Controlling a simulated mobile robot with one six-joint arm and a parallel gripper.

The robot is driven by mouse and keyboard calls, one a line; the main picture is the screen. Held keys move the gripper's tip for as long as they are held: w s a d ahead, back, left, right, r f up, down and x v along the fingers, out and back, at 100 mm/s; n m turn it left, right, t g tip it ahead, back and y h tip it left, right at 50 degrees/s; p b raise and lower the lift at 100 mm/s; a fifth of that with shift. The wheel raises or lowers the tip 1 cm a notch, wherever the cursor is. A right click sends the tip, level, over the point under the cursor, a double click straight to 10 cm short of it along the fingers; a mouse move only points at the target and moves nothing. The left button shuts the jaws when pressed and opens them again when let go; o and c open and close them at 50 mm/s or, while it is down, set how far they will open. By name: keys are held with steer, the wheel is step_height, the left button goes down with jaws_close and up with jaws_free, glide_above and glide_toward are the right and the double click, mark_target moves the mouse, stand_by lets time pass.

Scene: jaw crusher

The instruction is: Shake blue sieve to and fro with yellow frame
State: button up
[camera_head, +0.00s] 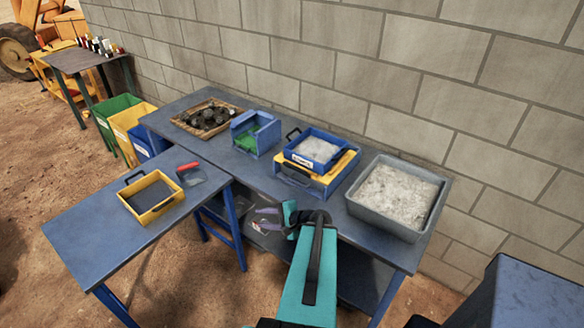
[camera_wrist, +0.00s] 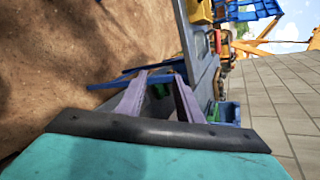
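The blue sieve (camera_head: 317,150) is a square blue tray with a black handle and whitish grains inside. It sits on the yellow frame (camera_head: 338,172), which tops a blue box on the long blue table. My gripper (camera_head: 258,217) is in front of this table's near edge, below and left of the sieve, and touches neither sieve nor frame. In the wrist view its two purple fingers (camera_wrist: 160,78) stand apart with nothing held between them. I cannot make out the blue sieve in the wrist view.
A grey bin of pale gravel (camera_head: 392,200) stands right of the sieve. A blue bin with green inside (camera_head: 256,132) and a wooden tray of dark rocks (camera_head: 207,117) stand left. A yellow sieve (camera_head: 151,196) is on the nearer table. A block wall (camera_head: 420,60) runs behind.

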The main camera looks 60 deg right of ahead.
steer(key=s+d+r+m+t+h+p, duration=0.1)
steer(key=s+d+r+m+h, duration=0.2)
steer(key=s+d+r, duration=0.3)
steer(key=s+d+r+m+h+p, duration=0.1)
steer(key=s+d+r+m+h, duration=0.2)
steer(key=s+d+r, duration=0.3)
steer(key=d, duration=0.3)
steer(key=shift+d+t+h, duration=0.3)
steer(key=shift+d+t, duration=0.1)
steer(key=shift+w+f, duration=0.1)
steer(key=shift+w, duration=0.15)
steer(key=shift+w, duration=0.1)
